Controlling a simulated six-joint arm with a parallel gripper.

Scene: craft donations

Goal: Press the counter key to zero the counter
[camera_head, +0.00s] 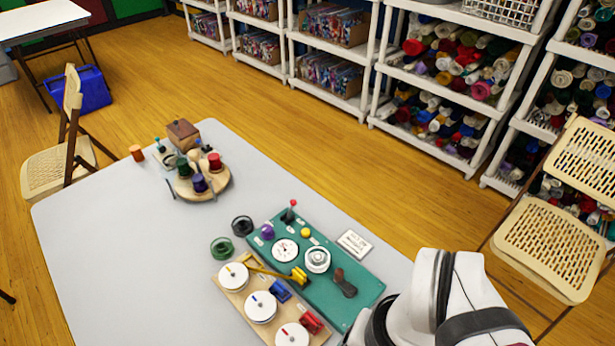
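A teal board (345,310) lies on the grey table. It carries a white dial with a needle (285,250), a white round knob-like part (317,259), a purple knob (267,231), a small yellow button (305,233), a red-tipped lever (291,206) and a dark brown lever (344,284). No readable label shows which part is the counter key. A small white card with print (354,243) lies at the board's right edge. My white and black arm is at the lower right, beside the board; my gripper is not visible.
A wooden board with white discs (262,307) and coloured clips adjoins the teal board's left side. A round wooden tray of spools (219,187) stands farther back. The table's left part (120,270) is bare.

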